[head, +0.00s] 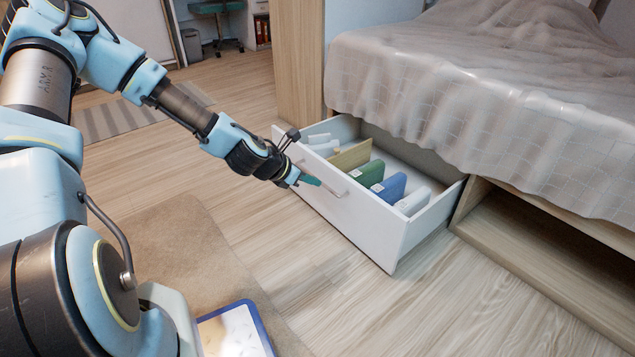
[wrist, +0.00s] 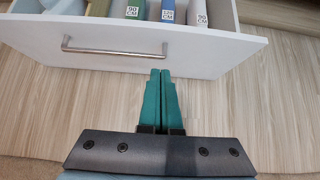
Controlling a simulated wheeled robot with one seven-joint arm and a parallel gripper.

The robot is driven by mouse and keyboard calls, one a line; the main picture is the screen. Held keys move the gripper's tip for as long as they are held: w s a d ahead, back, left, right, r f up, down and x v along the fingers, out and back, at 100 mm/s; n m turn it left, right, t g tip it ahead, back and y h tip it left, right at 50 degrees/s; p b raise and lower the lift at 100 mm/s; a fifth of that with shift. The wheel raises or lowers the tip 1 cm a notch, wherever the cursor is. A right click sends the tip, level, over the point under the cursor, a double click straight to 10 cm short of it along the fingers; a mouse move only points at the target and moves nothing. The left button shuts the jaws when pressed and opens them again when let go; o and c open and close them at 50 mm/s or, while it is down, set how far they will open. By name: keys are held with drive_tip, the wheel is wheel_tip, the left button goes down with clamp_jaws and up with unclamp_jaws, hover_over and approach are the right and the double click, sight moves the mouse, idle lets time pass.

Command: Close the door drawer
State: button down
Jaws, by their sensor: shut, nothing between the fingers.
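A white drawer (head: 370,223) under the bed stands pulled out over the wooden floor. Its front panel faces my arm and shows in the wrist view (wrist: 205,55), with a metal bar handle (wrist: 114,50) across it. My gripper (head: 316,182) is at the drawer front, close to the handle. I cannot tell whether the fingertips touch the panel.
Folded items, including a green one (head: 369,173) and a blue one (head: 392,186), stand in the drawer. The bed (head: 450,100) hangs its blanket above it. An open wooden compartment (head: 540,255) lies to the right. A rug (head: 165,250) and a blue-edged object (head: 262,325) are on the near floor.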

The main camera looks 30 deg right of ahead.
sight(347, 184)
drive_tip(key=b+x, duration=0.1)
drive_tip(key=x, duration=0.2)
drive_tip(key=r+b+x, duration=0.1)
drive_tip(key=b+x, duration=0.1)
drive_tip(key=x, duration=0.2)
drive_tip(key=d+b+x, duration=0.1)
drive_tip(key=x, duration=0.2)
drive_tip(key=shift+d+b, duration=0.25)
drive_tip(key=shift+b, duration=0.1)
drive_tip(key=shift+w+d+r, duration=0.15)
drive_tip(key=shift+d, duration=0.35)
drive_tip(key=shift+d, duration=0.15)
